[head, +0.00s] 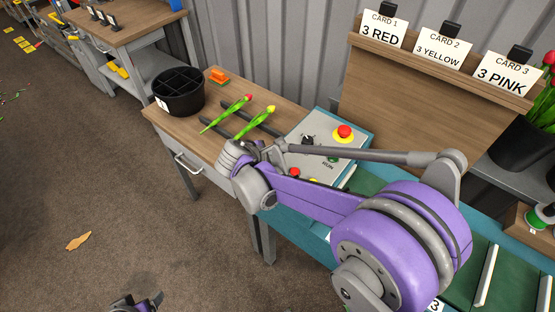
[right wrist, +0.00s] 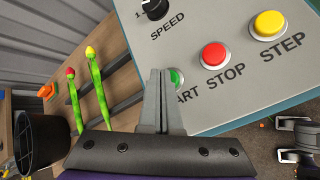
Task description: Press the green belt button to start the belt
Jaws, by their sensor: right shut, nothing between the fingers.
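The grey control panel (head: 312,140) stands on the belt's near end, beside the wooden table. In the right wrist view the green START button (right wrist: 178,77) is partly hidden behind my fingers. The red STOP button (right wrist: 214,54) and yellow STEP button (right wrist: 269,24) are to its right. My right gripper (right wrist: 161,73) is shut and empty, its tips overlapping the green button's left side in the picture; I cannot tell if they touch. In the head view my right gripper (head: 274,152) is at the panel's left edge. My left gripper (head: 140,303) shows only partly at the bottom edge.
A red tulip (head: 226,114) and a yellow tulip (head: 256,122) lie on the wooden table (head: 228,89), left of the panel. A black divided bucket (head: 179,96) stands there. A red emergency button (head: 344,131) sits on the panel. A card board (head: 420,100) rises behind.

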